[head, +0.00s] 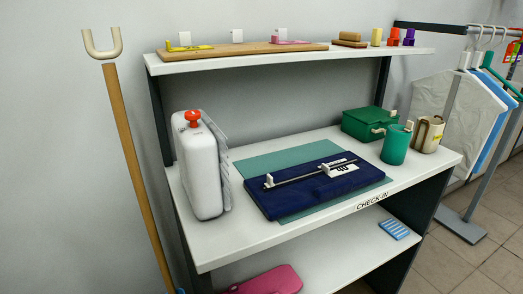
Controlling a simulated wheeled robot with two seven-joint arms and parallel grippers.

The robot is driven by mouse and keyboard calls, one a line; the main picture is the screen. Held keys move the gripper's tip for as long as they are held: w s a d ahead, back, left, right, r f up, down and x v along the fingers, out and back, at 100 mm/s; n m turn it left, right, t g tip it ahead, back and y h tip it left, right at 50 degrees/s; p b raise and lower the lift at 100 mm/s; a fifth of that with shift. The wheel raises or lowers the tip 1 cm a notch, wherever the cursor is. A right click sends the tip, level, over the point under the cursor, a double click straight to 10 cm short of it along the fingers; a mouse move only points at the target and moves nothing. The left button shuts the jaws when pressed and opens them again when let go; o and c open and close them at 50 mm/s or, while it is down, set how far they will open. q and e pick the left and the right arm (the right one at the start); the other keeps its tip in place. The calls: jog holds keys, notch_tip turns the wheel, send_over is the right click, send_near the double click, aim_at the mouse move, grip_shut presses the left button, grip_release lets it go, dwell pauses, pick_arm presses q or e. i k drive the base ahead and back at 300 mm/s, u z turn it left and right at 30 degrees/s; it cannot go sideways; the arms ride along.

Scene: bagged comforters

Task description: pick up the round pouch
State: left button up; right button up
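No thing in the head view is plainly a round pouch. A pink, soft-looking item with rounded corners (268,281) lies on the lower shelf and is cut off by the bottom edge, so I cannot tell its full shape. A flat navy blue case or bag (300,203) lies on a green mat (270,160) on the middle shelf, with a dark bar and a white tag on top. Neither of my grippers is in view.
A white upright container with a red knob (203,165) stands at the left of the check-in shelf (235,247). A green box (365,124), a green mug (396,144) and a beige mug (428,134) stand at right. A hooked wooden pole (134,165) leans left. A clothes rack (452,95) stands right.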

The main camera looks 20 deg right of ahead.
aim_at(397, 141)
jog(key=z, duration=3.2)
jog(key=i, duration=1.1)
jog(key=u, duration=0.6)
